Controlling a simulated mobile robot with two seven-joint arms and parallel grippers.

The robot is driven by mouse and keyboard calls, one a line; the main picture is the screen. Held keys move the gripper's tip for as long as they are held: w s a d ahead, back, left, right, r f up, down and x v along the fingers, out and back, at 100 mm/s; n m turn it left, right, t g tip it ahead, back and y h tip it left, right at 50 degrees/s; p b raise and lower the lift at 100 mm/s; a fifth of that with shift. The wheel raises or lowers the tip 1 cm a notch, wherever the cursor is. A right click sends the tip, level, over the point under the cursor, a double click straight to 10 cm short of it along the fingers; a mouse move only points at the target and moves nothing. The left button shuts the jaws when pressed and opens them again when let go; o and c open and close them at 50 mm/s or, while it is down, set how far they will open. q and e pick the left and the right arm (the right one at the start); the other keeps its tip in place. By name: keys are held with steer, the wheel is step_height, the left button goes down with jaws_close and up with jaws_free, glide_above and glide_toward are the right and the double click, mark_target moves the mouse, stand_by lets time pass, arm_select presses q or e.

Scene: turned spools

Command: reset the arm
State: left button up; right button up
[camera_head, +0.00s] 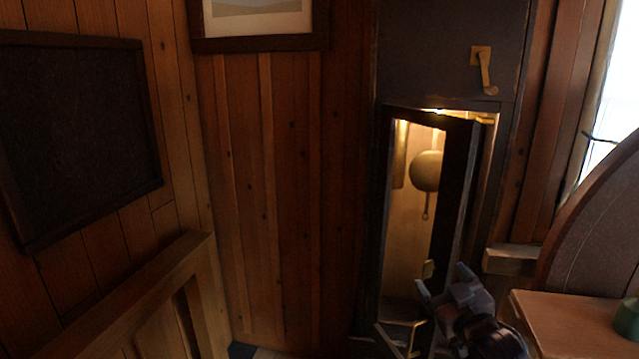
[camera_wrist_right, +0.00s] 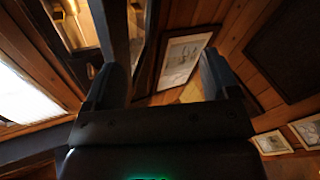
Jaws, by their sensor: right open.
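My right gripper (camera_head: 447,289) is in the lower right of the head view, in front of the lower part of a tall clock-like cabinet (camera_head: 509,70). Its two fingers are apart with nothing between them, and they also show in the right wrist view (camera_wrist_right: 160,80). The cabinet's narrow glazed door (camera_head: 457,190) stands ajar, with the gripper close to its lower end. I cannot tell whether they touch. Inside the lit case hangs a round pendulum bob (camera_head: 426,171). My left gripper is not in view.
A brass crank-like handle (camera_head: 485,70) is on the cabinet's upper front. A wooden surface (camera_head: 570,318) with a green object (camera_head: 627,319) is at the lower right. A dark framed board (camera_head: 75,130) hangs on the left wall, above a wooden panelled piece (camera_head: 130,290).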

steer(key=s+d+f+m+g+h, duration=0.2)
steer(key=s+f+g, duration=0.1)
steer(key=s+f, duration=1.1)
steer(key=s+d+f+m+g+h, duration=0.1)
steer(key=s+f+g, duration=0.3)
steer(key=s+f, duration=1)
steer(key=shift+d+f+m+h, duration=0.4)
steer(key=shift+d+f+m, duration=0.2)
steer(key=shift+m, duration=0.3)
steer(key=shift+s+a, duration=0.1)
